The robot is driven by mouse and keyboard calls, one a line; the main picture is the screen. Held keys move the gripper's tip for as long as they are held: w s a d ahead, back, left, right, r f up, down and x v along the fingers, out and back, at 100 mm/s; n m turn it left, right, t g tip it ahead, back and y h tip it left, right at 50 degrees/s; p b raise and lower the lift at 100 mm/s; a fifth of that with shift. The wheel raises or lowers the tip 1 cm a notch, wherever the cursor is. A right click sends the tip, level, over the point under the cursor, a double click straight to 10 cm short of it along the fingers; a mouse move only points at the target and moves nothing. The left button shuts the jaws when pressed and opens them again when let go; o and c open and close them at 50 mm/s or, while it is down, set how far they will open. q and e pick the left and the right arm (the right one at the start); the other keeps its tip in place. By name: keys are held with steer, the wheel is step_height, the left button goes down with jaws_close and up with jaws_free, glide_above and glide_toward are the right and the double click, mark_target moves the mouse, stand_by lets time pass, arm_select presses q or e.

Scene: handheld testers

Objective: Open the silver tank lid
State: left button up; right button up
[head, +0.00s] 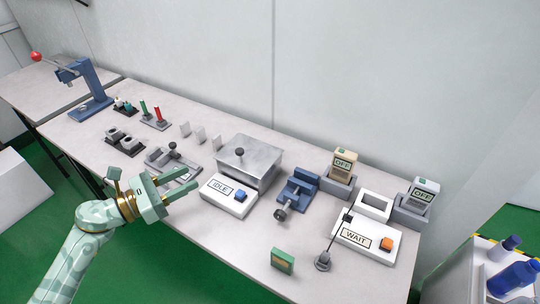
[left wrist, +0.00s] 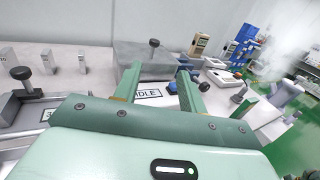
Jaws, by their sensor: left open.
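The silver tank (head: 247,165) stands on the bench behind a white panel (head: 230,196) reading IDLE with a blue button (head: 240,195). Its flat silver lid (head: 256,151) lies shut on top, with a black knob (head: 239,152). In the left wrist view the tank (left wrist: 150,70) and knob (left wrist: 154,43) show beyond the fingers. My left gripper (head: 193,180) is open and empty, to the left of the tank and panel, apart from both. In the left wrist view its fingers (left wrist: 158,80) frame the IDLE panel. My right gripper is not in view.
A grey fixture with a black knob (head: 173,158) and small upright plates (head: 200,136) stand left of the tank. A blue vise (head: 297,188) stands close to its right.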

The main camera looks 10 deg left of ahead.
mark_target(240, 150)
arm_select(q)
steer(key=shift+y, duration=0.3)
steer(key=x, duration=0.5)
steer(key=shift+w+a, duration=0.2)
steer(key=shift+a, duration=0.1)
steer(key=b+x, duration=0.1)
steer(key=x, duration=0.9)
steer(key=shift+w+d, duration=0.1)
steer(key=shift+w, duration=0.15)
steer(key=shift+w+d, duration=0.3)
steer(key=shift+r, duration=0.1)
jaws_close()
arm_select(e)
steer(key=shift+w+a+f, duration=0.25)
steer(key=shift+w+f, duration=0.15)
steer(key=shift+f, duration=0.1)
